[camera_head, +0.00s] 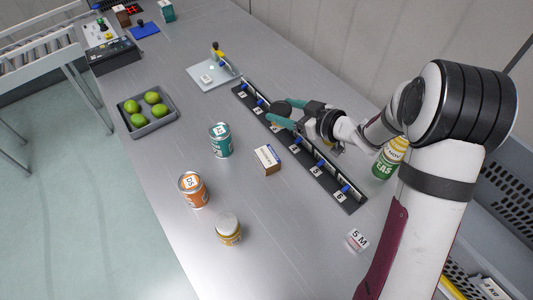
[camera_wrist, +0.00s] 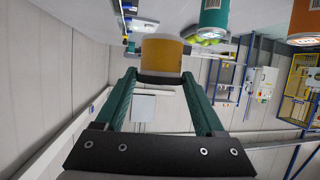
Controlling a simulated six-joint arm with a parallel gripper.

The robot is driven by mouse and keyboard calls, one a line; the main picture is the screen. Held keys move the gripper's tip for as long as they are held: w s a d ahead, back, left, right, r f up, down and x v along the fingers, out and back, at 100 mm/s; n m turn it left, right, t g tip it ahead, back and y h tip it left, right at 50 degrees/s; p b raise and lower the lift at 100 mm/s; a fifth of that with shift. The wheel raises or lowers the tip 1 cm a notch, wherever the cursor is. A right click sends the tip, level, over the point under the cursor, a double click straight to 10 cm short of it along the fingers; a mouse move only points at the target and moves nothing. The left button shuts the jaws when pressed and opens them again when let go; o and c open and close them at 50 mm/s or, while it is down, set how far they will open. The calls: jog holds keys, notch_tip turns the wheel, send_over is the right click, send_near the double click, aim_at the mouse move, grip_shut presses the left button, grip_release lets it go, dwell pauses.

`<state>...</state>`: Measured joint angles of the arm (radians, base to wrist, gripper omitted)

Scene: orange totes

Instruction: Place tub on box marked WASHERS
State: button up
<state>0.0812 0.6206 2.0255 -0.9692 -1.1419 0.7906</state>
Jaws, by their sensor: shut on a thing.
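My gripper (camera_head: 283,113) is above the black strip near the middle of the table. In the wrist view the tub (camera_wrist: 161,56) is an amber cylinder with a dark end, between the teal fingertips (camera_wrist: 160,80). A small brown box (camera_head: 267,160) with a white and blue label lies on the table below and left of the gripper. Its print is too small to read, so I cannot confirm WASHERS. The box top looks bare.
A teal can (camera_head: 220,140), an orange can (camera_head: 193,190) and a white-lidded jar (camera_head: 228,232) stand left of the box. The black strip (camera_head: 325,178) with blue pegs runs right of it. A grey tray (camera_head: 150,128) holds several limes.

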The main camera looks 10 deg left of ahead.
jog(key=s+d+r, duration=0.1)
jog(key=s+d, duration=0.5)
jog(key=d, duration=0.2)
jog(key=a+f, duration=0.2)
jog(key=a, duration=0.1)
jog(key=w+a+f, duration=0.1)
jog(key=a+f, duration=0.1)
jog(key=a, duration=0.1)
jog(key=a+f, duration=0.2)
jog(key=a, duration=0.2)
jog(key=shift+w+f, duration=0.2)
jog(key=shift+w, duration=0.2)
send_over(271, 159)
notch_tip(271, 159, down, 4)
jog(key=shift+w+f, duration=0.15)
jog(key=shift+f, duration=0.1)
